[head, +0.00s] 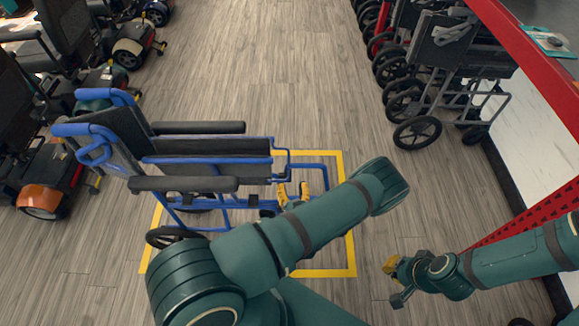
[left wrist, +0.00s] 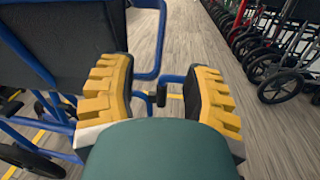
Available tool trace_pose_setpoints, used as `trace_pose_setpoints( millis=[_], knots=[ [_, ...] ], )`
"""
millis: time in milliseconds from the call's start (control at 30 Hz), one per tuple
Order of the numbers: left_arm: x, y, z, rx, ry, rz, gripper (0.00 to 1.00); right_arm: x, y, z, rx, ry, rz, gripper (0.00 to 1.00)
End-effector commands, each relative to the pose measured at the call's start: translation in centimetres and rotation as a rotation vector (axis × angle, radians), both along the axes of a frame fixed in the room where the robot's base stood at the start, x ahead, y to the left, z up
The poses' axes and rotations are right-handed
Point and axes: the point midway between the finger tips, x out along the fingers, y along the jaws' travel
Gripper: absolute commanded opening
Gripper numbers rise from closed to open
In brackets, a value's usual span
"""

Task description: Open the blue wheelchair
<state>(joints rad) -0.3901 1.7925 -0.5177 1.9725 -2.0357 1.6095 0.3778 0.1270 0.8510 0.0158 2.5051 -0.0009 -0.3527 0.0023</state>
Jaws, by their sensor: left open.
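The blue wheelchair (head: 210,160) stands on the floor with its back to the left. Its two black armrests are apart, with black seat fabric showing between them. In the left wrist view its blue frame (left wrist: 147,75) shows beyond and between the fingers. My left gripper (head: 293,193) is at the front of the wheelchair, near the lower front tubes, partly hidden by my arm. Its yellow fingers are apart in the left wrist view (left wrist: 160,75), with nothing clearly held. My right gripper (head: 396,279) is low at the right, away from the wheelchair; its jaw gap is unclear.
A yellow floor outline (head: 351,230) surrounds part of the wheelchair. Scooters (head: 60,180) line the left side. Folded dark wheelchairs (head: 440,85) stand at the right beside a red rack edge (head: 530,50).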

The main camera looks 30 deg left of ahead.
Motion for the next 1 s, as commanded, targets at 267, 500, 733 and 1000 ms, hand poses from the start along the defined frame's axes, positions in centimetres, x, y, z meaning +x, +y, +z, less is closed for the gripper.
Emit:
trace_pose_setpoints(
  millis=[267,500,733,1000],
  knots=[
    [4.1,3.4,-0.1,-0.001,-0.002,0.003,0.49,0.2,0.0,-0.9,0.0,-0.004,-0.001,0.0],
    [6.1,5.1,-0.1,0.0,0.0,0.003,0.49,0.3,-0.1,-1.3,-0.002,-0.005,-0.002,0.0],
    [6.5,5.4,0.0,-0.001,0.001,0.001,0.49,0.3,-0.1,-1.3,-0.002,-0.007,-0.002,0.0],
    [6.5,5.4,0.0,-0.001,0.001,0.001,0.13,0.3,-0.1,-1.3,-0.002,-0.006,-0.003,0.0]
  ],
)
